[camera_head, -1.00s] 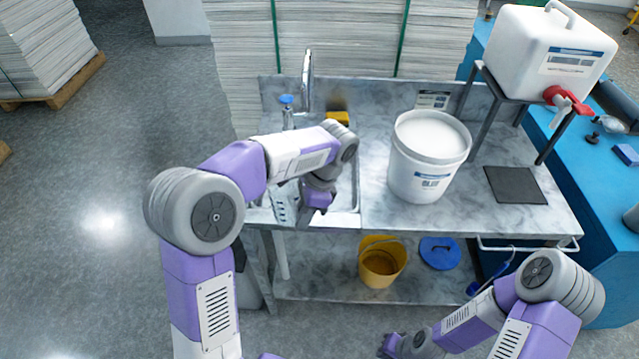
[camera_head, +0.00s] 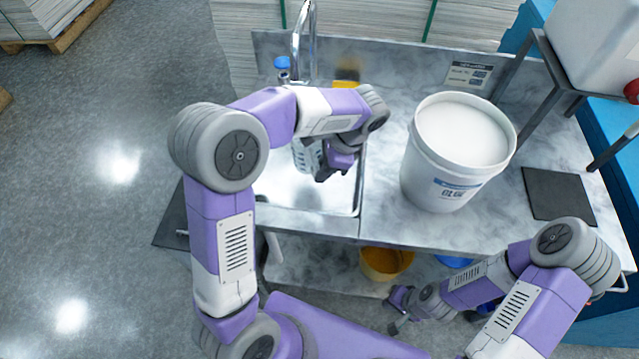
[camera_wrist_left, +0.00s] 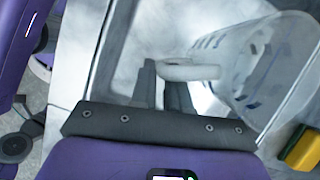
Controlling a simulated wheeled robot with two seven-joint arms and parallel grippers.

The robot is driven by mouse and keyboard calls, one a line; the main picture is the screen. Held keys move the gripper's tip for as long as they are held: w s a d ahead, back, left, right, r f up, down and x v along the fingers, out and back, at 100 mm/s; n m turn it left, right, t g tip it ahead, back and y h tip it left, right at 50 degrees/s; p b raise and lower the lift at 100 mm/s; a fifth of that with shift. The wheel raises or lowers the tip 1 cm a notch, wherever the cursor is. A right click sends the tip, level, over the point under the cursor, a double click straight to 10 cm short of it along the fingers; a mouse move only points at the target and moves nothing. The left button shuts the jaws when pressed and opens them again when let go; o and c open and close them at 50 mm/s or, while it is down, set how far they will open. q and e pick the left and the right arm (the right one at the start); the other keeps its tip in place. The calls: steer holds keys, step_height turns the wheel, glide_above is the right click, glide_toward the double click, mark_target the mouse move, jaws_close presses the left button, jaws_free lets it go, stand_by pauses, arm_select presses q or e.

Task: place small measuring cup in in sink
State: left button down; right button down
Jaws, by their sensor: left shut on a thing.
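The small measuring cup (camera_head: 306,155) is clear with printed marks. My left gripper (camera_head: 335,168) is shut on its handle and holds it over the sink (camera_head: 300,192), a basin at the left of the marble-look counter. In the left wrist view, the cup (camera_wrist_left: 258,65) lies to the right of the gripper fingers (camera_wrist_left: 163,88), its pale handle (camera_wrist_left: 188,70) at their tips. I cannot tell whether the cup touches the basin floor. My right gripper (camera_head: 398,312) is low in front of the counter, small and partly obscured; its opening is unclear.
A large white bucket (camera_head: 450,180) stands on the counter right of the sink. A tap (camera_head: 303,40), a blue-capped bottle (camera_head: 283,68) and a yellow sponge (camera_head: 346,85) are at the sink's back. A dark mat (camera_head: 558,193) lies at right. A yellow bucket (camera_head: 385,262) sits below.

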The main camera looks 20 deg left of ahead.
arm_select(q)
step_height(320, 180, down, 8)
steer(key=b, duration=0.2)
steer(key=shift+r+b, duration=0.15)
steer(key=shift+b, duration=0.25)
steer(key=shift+r, duration=0.1)
steer(key=c, duration=1.5)
jaws_free()
steer(key=shift+c, duration=0.2)
steer(key=o, duration=0.4)
steer(key=shift+o, duration=0.2)
